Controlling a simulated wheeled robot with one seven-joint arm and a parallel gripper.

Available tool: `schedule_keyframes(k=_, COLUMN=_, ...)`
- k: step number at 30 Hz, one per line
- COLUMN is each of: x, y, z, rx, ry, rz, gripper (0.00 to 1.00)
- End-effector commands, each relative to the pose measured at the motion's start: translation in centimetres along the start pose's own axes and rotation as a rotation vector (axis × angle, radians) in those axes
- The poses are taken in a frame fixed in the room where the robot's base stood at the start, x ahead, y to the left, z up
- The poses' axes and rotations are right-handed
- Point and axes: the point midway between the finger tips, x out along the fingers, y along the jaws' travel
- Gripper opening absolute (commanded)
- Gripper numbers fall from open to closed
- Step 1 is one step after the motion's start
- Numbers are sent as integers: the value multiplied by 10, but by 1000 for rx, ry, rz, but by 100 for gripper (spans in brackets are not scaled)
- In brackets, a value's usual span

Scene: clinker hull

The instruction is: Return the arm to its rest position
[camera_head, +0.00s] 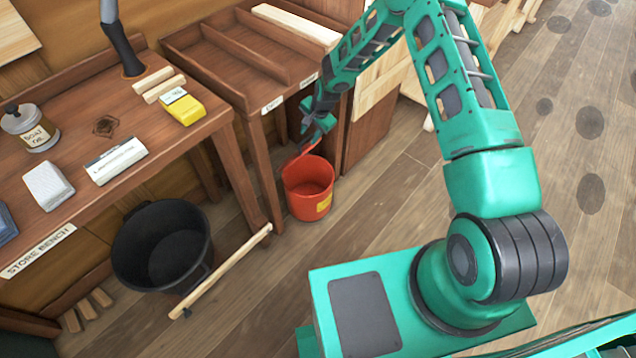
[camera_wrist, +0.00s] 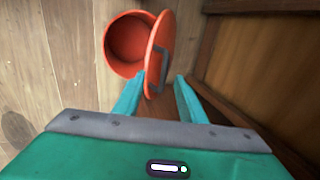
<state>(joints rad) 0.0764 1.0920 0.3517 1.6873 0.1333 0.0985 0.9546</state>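My gripper (camera_wrist: 160,82) shows at the bottom of the wrist view with its two teal fingers apart and a clear gap between them. In the head view my gripper (camera_head: 314,128) hangs just above the orange bucket (camera_head: 308,200). In the wrist view the open bucket (camera_wrist: 122,48) is beyond the left finger. An orange lid (camera_wrist: 155,42) with a grey handle (camera_wrist: 158,68) stands tilted at the bucket's rim, close beyond the fingertips. The lid (camera_head: 303,151) shows as a thin edge above the bucket in the head view. I see no finger closed on the handle.
The store bench (camera_head: 80,205) stands at the left, with a tin (camera_head: 30,128), a yellow box (camera_head: 183,107) and several blocks. A second wooden bench (camera_head: 215,65) is behind my gripper. A black tub (camera_head: 135,275) with a stick is on the floor.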

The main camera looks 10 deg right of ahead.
Motion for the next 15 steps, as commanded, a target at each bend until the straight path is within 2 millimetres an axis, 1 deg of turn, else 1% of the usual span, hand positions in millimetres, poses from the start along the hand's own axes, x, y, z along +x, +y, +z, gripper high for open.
schedule_keyframes(k=1, x=-5, y=0, z=0, rx=0, ry=1, rz=-1, gripper=38)
schedule_keyframes(k=4, x=-9, y=1, z=-1, rx=0, ry=2, rz=0, gripper=38)
schedule_keyframes(k=15, x=-10, y=2, z=-2, rx=0, ry=4, rz=2, gripper=38)
